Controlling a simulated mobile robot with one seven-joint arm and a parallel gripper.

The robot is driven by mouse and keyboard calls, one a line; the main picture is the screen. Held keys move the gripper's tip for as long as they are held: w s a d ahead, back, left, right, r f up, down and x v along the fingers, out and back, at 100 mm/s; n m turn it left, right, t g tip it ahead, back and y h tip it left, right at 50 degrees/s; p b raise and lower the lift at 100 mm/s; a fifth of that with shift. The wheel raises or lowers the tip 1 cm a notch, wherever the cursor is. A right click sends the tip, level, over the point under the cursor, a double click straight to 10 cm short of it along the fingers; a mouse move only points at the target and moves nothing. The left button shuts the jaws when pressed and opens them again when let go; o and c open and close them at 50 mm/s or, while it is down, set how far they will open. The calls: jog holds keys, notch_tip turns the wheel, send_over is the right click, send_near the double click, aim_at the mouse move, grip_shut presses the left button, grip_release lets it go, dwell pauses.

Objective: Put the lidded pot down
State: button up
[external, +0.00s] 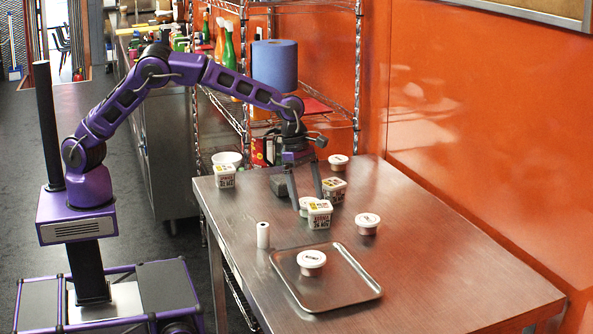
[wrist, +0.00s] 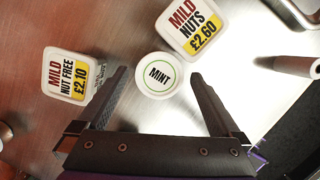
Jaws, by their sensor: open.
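A lidded pot with a round white lid marked MINT (wrist: 158,76) stands on the steel table between the tips of my gripper (wrist: 159,82). In the external view this pot (external: 304,205) is partly hidden by a finger and a tub. My gripper (external: 309,199) is open, pointing down, with a fingertip on either side of the pot; I cannot tell whether either touches it. Another lidded pot (external: 311,259) sits on the metal tray (external: 345,292). More lidded pots stand at the right (external: 367,223) and at the far edge (external: 338,161).
Square tubs crowd the gripper: MILD NUTS (wrist: 192,30), also in the external view (external: 319,215), and MILD NUT FREE (wrist: 72,76).

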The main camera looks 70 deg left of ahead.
jog(key=p+v, duration=0.1)
jog(key=v, duration=1)
jog(key=shift+r+p, duration=0.2)
jog(key=shift+p, duration=0.15)
jog(key=shift+a, duration=0.1)
